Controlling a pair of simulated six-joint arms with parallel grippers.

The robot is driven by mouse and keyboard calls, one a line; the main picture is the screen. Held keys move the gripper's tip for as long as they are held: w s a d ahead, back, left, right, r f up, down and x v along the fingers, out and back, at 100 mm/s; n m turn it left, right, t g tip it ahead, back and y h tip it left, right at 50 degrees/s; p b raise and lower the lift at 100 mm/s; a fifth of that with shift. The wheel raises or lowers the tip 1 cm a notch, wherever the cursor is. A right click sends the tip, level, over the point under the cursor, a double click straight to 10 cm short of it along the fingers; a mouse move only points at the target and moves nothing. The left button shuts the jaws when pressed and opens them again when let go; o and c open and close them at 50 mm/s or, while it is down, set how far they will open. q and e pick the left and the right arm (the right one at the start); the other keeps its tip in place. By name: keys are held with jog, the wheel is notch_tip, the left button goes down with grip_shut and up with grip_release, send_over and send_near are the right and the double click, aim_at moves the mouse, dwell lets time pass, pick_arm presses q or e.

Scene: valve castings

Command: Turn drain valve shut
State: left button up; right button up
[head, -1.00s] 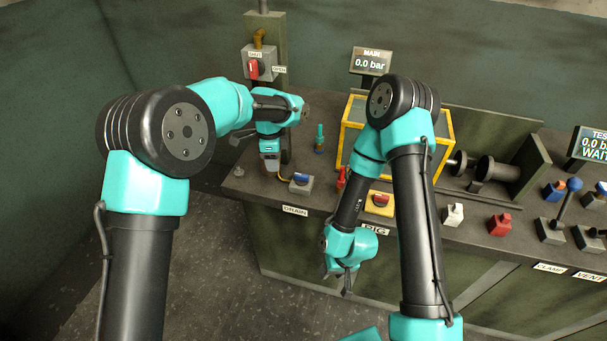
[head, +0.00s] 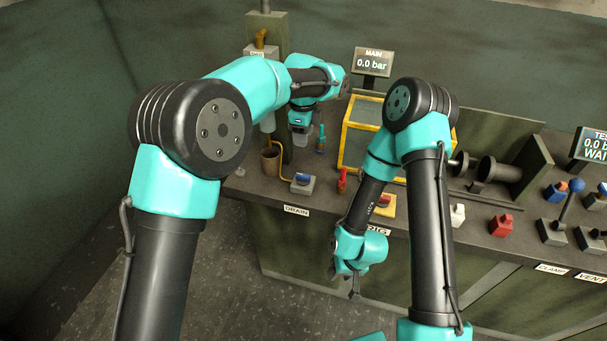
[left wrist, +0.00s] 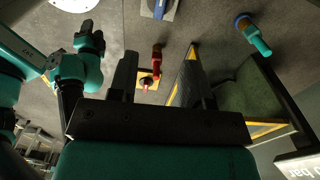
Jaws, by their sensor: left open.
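The drain valve (head: 302,182) is a grey block with a blue handle, on the bench behind the DRAIN label (head: 297,210). In the left wrist view its blue handle (left wrist: 158,8) shows at the top edge, partly cut off. My left gripper (head: 300,139) is open, pointing down above and behind the drain valve, apart from it. In the left wrist view its two fingers (left wrist: 158,60) are apart with nothing held between them. My right gripper (head: 346,280) hangs in front of the bench edge, clear of the valve; its opening is unclear.
A brown cup (head: 270,160) with a yellow pipe stands left of the valve. A teal-topped fitting (head: 320,139) stands behind it. A red fitting (head: 342,180) and a yellow-framed box (head: 348,150) are to the right. The MAIN display (head: 372,62) reads 0.0 bar.

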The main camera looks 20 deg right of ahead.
aim_at(303, 175)
pick_arm(q)
notch_tip(303, 175, down, 16)
jog(key=shift+f, duration=0.1)
dwell(0.5)
jog(key=shift+c, duration=0.3)
grip_shut()
